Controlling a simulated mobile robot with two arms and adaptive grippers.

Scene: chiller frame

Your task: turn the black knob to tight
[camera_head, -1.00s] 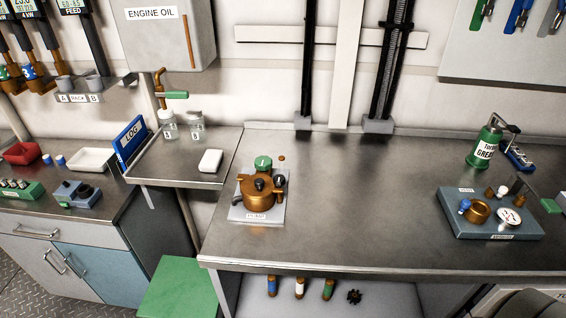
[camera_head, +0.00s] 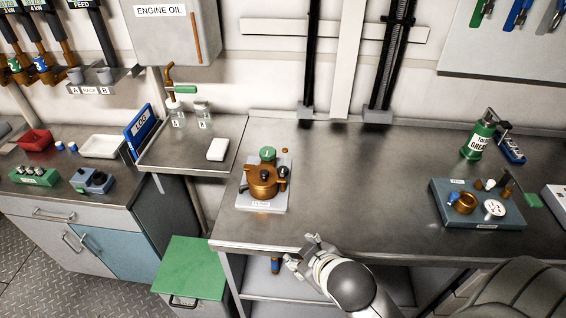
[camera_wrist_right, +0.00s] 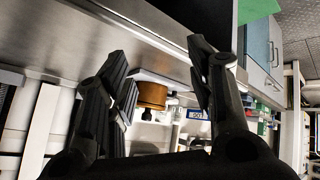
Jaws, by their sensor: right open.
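A brass pot-shaped unit (camera_head: 262,184) sits on a grey labelled plate (camera_head: 250,204) at the left part of the steel bench. It has a dark knob on its top (camera_head: 264,174) and another black knob (camera_head: 282,170) at its right side; I cannot tell which is meant. My right gripper (camera_head: 303,252) is at the bench's front edge, to the front right of the unit and apart from it. In the right wrist view the gripper (camera_wrist_right: 160,70) has its fingers spread, with the brass unit (camera_wrist_right: 152,95) beyond them. My left gripper is not in view.
A green-capped part (camera_head: 267,154) stands just behind the brass unit. A blue-grey tray (camera_head: 480,216) with small parts and a green grease can (camera_head: 478,140) are at the right. The bench middle is clear.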

